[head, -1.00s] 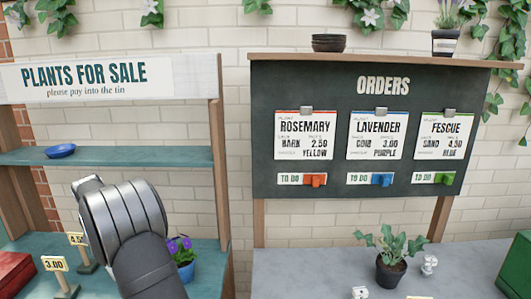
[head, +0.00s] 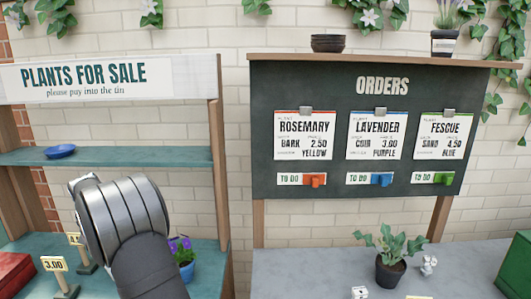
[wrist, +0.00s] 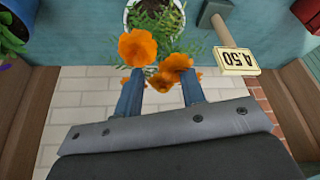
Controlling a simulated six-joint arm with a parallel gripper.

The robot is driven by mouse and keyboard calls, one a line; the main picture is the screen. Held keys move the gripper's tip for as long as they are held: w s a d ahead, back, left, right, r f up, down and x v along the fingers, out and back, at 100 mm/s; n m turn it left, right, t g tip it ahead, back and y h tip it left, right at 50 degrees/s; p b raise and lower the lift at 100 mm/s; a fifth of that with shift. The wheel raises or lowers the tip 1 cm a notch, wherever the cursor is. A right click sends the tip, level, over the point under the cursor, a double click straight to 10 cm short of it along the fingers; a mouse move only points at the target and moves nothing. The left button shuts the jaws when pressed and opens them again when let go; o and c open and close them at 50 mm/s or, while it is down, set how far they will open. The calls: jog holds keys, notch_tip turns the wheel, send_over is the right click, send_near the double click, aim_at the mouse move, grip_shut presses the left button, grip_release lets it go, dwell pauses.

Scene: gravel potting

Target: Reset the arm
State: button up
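My gripper (wrist: 161,85) shows in the wrist view, with two blue-grey fingers apart and bare wall bricks showing between them. Nothing is clearly held. Orange flowers (wrist: 138,47) of a plant in a white pot (wrist: 128,18) are close to the fingertips. I cannot tell whether the fingers touch the blooms. In the head view my arm is bent low over the left stall, and its rounded grey link hides the gripper and the orange plant.
A 4.50 price sign (wrist: 237,60) stands beside the white pot; a 3.00 sign (head: 55,264) is further left. A blue pot with purple flowers (head: 184,268) is right of my arm. A shelf (head: 110,156) with a blue saucer (head: 61,151) is above. The orders board (head: 350,130) is right.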

jog(key=v, duration=0.7)
jog(key=x, duration=1)
jog(key=shift+f, duration=0.4)
jog(key=shift+w+a+f, duration=0.15)
jog(key=shift+w+f, duration=0.1)
notch_tip(320, 180, up, 4)
jog(key=shift+f, duration=0.15)
jog(key=w+d+r+m+h, duration=0.1)
jog(key=w+d+r+m, duration=0.1)
jog(key=d+r, duration=0.8)
jog(key=w+d+r+m+h, duration=0.1)
jog(key=w+d+r+m, duration=0.1)
jog(key=d+r, duration=0.8)
jog(key=w+d+r+m+h, duration=0.1)
jog(key=d+r+m, duration=0.3)
jog(key=d+r, duration=0.6)
jog(key=w+d, duration=0.1)
jog(key=d, duration=0.9)
jog(key=shift+m, duration=0.3)
jog(key=shift+r, duration=0.15)
